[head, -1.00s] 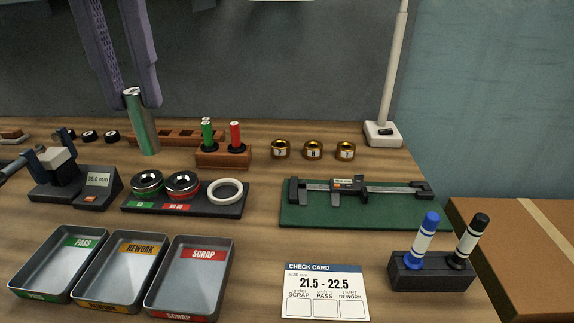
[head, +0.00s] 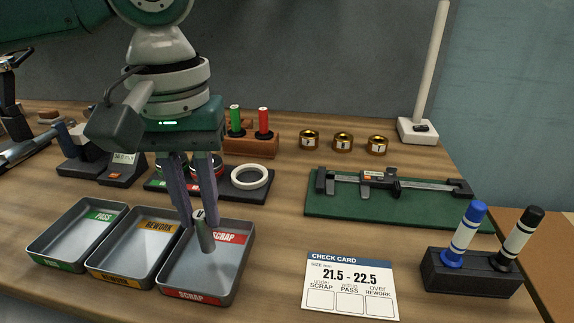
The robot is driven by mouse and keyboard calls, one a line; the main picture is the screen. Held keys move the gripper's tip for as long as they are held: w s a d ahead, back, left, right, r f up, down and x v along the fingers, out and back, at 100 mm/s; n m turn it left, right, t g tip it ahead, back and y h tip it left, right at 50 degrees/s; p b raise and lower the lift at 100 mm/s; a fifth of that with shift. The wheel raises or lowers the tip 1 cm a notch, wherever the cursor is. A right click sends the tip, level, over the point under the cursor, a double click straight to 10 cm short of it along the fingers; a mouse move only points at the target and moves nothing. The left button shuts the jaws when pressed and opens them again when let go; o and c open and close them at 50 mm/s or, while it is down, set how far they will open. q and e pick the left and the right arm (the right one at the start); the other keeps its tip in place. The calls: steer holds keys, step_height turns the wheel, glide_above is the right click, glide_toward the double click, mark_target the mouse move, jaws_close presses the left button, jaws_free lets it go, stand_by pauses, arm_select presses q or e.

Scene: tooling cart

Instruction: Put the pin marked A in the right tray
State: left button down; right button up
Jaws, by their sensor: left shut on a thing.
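My left gripper (head: 192,215) comes down from the upper left and is shut on a grey metal pin (head: 205,236). The pin is nearly upright, slightly tilted, with a dark mark on its pale top that I cannot read clearly. In the picture it is over the tray labelled SCRAP (head: 228,279), with its lower end against the tray's inside. I cannot tell whether it touches the floor. The REWORK tray (head: 123,277) and the PASS tray (head: 57,264) stand to the left, side by side. The SCRAP tray is the rightmost. My right gripper is not in view.
A check card (head: 349,286) reads 21.5 - 22.5, with under SCRAP, within PASS, over REWORK. A marker holder (head: 470,276) stands at right. A caliper (head: 390,184) lies on a green mat (head: 385,206).

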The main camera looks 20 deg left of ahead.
arm_select(q)
step_height(320, 180, down, 2)
steer(key=shift+f, duration=0.1)
steer(key=c, duration=0.8)
jaws_free()
steer(key=shift+o, duration=0.2)
